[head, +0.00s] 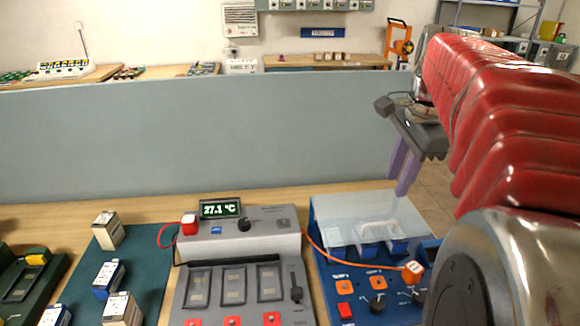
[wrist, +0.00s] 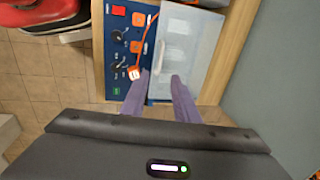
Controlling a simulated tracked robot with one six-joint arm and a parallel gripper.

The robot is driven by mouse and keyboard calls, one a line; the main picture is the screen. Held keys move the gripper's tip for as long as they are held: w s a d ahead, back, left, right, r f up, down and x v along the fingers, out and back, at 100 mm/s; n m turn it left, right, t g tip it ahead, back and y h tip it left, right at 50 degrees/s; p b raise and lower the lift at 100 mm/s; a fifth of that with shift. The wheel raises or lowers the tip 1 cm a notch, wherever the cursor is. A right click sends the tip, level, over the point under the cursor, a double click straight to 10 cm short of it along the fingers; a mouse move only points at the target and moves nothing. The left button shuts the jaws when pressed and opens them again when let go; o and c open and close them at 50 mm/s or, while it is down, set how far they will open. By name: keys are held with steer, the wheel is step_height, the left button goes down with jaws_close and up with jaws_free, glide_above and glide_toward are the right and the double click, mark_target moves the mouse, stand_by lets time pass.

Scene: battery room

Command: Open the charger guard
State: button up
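The charger guard is a clear, pale panel (head: 350,215) over the back part of the blue charger (head: 335,275), at the right end of the bench in the head view. It looks lowered. A white bar handle (head: 380,228) is on it. In the wrist view the guard (wrist: 195,50) and its handle (wrist: 160,55) lie ahead of my fingers. My gripper (head: 399,184) has purple fingers pointing down, above and behind the charger in the head view. In the wrist view my gripper (wrist: 160,76) is open, its fingers apart and empty, not visibly touching the handle.
An orange plug (head: 412,271) on an orange cord sits by the charger's knobs. A grey charger (head: 240,245) with a display stands left of it. A teal mat (head: 140,260) holds several small battery boxes. A grey partition (head: 190,130) rises behind the bench.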

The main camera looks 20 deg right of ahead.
mark_target(381, 223)
steer(key=shift+d, duration=0.15)
steer(key=f, duration=0.4)
steer(key=w+f, duration=0.1)
steer(key=f, duration=0.4)
steer(key=w+f, duration=0.1)
steer(key=f, duration=0.3)
steer(key=shift+w+d+f, duration=0.25)
steer(key=shift+d, duration=0.15)
steer(key=shift+c, duration=0.5)
jaws_close()
